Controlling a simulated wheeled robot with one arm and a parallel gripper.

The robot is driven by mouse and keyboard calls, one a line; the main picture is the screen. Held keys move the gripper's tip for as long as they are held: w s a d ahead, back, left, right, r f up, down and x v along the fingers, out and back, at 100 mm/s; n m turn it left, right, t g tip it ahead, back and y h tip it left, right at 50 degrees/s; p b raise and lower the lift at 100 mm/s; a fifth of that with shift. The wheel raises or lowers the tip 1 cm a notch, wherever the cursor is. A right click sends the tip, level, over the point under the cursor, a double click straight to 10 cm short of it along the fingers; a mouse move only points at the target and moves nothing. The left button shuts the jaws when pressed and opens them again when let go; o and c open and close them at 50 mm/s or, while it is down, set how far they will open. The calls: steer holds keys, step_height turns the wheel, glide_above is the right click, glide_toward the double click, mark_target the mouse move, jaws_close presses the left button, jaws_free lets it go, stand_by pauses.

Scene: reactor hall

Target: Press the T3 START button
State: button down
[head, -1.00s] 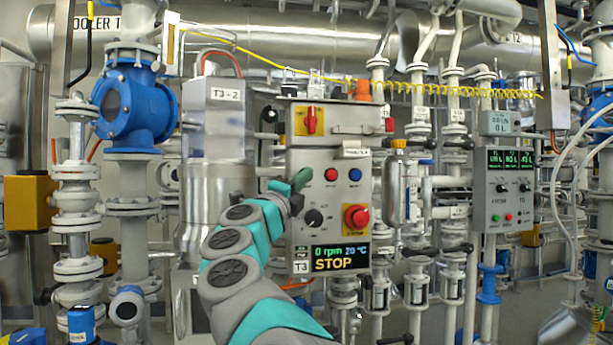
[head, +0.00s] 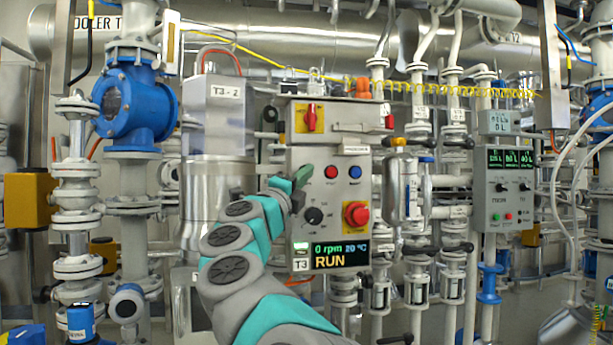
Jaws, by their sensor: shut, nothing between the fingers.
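The T3 control box (head: 342,215) is a grey panel in the middle of the head view. Its display (head: 341,254) reads 0 rpm, 20 °C and RUN, beside a T3 label (head: 300,264). I cannot tell whether the fingertips touch the panel. A red button (head: 331,172) and a blue button (head: 355,172) show to the right of the fingers.
A red emergency stop knob (head: 356,214) and a black dial (head: 314,215) sit lower on the box. A red switch on a yellow plate (head: 309,118) is above. The T3-2 vessel (head: 224,115) stands left; pipes and a second panel (head: 506,190) are right.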

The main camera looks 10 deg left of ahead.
steer(key=shift+s, duration=0.1)
steer(key=s, duration=0.1)
steer(key=s+d+b, duration=0.1)
steer(key=s, duration=0.1)
steer(key=s+d+b, duration=0.1)
steer(key=shift+s, duration=0.15)
stand_by(0.4)
steer(key=shift+d, duration=0.1)
stand_by(0.4)
